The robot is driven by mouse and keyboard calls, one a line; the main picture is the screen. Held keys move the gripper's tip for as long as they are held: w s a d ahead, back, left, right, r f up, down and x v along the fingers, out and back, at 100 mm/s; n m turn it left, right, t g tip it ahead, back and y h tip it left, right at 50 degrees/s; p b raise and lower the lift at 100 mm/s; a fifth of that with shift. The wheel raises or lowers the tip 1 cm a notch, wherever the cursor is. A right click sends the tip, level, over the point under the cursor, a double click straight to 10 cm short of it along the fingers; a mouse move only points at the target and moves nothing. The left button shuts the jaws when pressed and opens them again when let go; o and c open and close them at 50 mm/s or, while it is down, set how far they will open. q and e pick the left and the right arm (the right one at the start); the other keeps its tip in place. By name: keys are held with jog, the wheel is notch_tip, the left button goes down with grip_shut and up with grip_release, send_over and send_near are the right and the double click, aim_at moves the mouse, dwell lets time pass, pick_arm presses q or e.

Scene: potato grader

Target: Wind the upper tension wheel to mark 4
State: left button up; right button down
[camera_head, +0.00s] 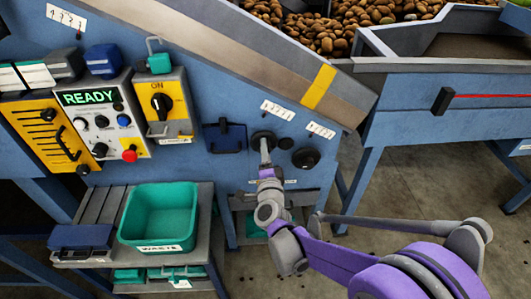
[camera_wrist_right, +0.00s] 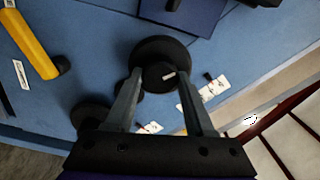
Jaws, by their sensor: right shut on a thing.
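The upper tension wheel (camera_head: 257,136) is a black round wheel on the blue machine side. A white scale strip (camera_head: 277,109) with small marks sits above it. My right gripper (camera_head: 265,157) reaches up to this wheel and partly covers it. In the right wrist view the gripper (camera_wrist_right: 159,74) has a finger on each side of the wheel's hub, shut on it. The wheel's rim (camera_wrist_right: 158,43) shows beyond the fingertips, and a short pale mark (camera_wrist_right: 169,75) shows on the hub. The scale's figures are too small to read. My left gripper is out of view.
A second black wheel (camera_head: 306,157) sits lower right, below another scale strip (camera_head: 321,130), with a small black knob (camera_head: 286,143) between the wheels. A dark blue latch box (camera_head: 225,137) is close on the left. A green waste bin (camera_head: 160,214) stands lower left.

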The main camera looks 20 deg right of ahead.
jog(key=shift+n+b, duration=0.55)
jog(key=shift+n, duration=3.75)
jog(key=shift+c, duration=1.3)
grip_release()
jog(key=shift+s, duration=0.1)
jog(key=p+v, duration=0.1)
jog(key=v, duration=0.9)
jog(key=shift+s, duration=0.35)
